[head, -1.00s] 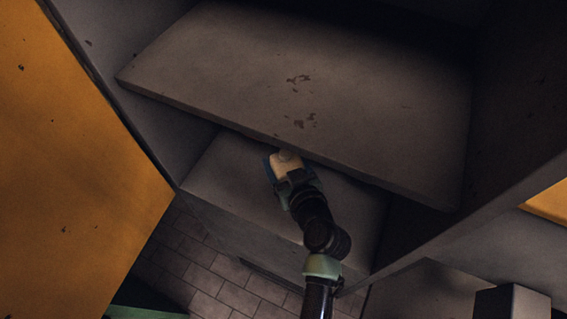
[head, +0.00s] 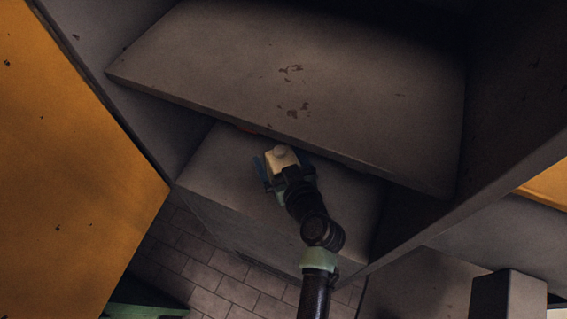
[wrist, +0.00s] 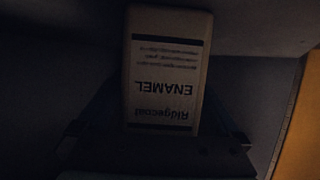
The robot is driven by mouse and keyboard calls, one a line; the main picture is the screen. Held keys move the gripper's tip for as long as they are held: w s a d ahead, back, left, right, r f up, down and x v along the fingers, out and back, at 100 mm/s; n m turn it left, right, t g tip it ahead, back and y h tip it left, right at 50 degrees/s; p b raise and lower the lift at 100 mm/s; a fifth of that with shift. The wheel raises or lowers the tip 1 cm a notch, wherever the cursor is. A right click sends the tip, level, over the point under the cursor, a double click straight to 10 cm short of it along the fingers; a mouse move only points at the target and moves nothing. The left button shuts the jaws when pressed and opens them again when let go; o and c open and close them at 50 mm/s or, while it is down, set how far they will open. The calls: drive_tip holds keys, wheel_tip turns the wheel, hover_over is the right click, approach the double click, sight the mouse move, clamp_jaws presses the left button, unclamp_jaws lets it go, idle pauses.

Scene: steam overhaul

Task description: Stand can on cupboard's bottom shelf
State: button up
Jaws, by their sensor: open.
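My gripper (head: 284,170) is open, with a bluish finger on each side of the can. The can's base is hidden by my gripper, so its contact with the shelf cannot be seen.
The upper shelf (head: 300,75), with worn patches, overhangs the back of the bottom shelf. An orange door (head: 70,170) stands open at left. The bottom shelf is bare to both sides of the can.

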drive_tip(key=b+v, duration=0.2)
drive_tip(key=v, duration=1)
drive_tip(key=shift+d+r, duration=0.1)
drive_tip(key=shift+r, duration=0.05)
